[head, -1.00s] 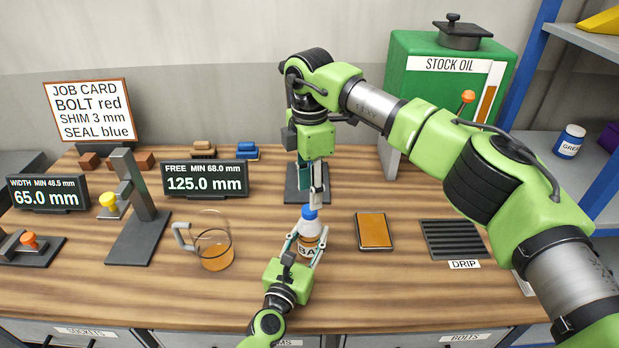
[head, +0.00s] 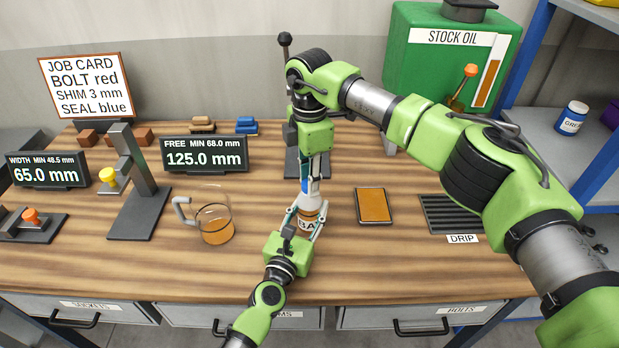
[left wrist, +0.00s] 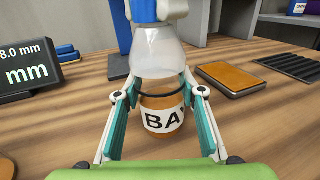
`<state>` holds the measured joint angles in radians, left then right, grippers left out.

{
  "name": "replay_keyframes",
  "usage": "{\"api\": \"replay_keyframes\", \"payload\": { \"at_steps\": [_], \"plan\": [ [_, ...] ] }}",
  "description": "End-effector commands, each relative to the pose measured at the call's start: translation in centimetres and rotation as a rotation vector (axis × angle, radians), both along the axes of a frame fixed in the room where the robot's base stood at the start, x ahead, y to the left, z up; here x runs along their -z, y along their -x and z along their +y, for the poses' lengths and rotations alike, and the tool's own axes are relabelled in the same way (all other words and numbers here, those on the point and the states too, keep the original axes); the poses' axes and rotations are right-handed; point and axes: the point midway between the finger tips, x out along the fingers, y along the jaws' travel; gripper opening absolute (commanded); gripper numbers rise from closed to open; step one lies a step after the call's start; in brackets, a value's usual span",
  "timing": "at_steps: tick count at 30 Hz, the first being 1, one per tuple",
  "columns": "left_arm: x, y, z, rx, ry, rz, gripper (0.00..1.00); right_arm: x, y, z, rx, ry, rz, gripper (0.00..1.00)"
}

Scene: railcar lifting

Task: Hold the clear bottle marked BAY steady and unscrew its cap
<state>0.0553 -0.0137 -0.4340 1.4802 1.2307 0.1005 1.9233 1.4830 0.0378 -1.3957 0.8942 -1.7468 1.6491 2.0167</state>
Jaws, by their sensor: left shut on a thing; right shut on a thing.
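The clear bottle marked BAY (head: 309,212) stands upright on the bench, with amber liquid inside behind its white label. In the left wrist view the bottle (left wrist: 158,62) is between my left gripper's fingers. My left gripper (head: 306,218) is shut on the bottle's body from the front. The blue cap (head: 309,186) is on top of the bottle; its lower part also shows in the left wrist view (left wrist: 143,10). My right gripper (head: 309,178) points down from above and is shut on the cap. Its fingers partly hide the cap, and the thread is not visible.
A glass jug (head: 214,222) with amber liquid stands to the left. An amber-topped pad (head: 374,205) and a dark drip grate (head: 452,213) lie to the right. Gauges and displays (head: 204,153) fill the left and back. The green oil tank (head: 430,80) is behind.

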Motion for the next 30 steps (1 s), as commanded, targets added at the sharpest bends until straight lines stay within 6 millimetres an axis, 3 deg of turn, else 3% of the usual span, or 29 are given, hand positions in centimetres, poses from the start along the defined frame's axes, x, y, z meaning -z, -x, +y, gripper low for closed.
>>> {"api": "replay_keyframes", "payload": {
  "at_steps": [5,30],
  "plan": [
    [0.06,0.03,-0.01,0.0,0.0,0.001,0.0,-0.03,-0.03,-0.03,-0.141,0.001,0.0,0.0],
    [0.06,0.03,-0.03,0.001,0.0,0.001,0.0,-0.13,-0.05,0.07,-1.628,0.0,-0.001,0.0]
  ]
}}
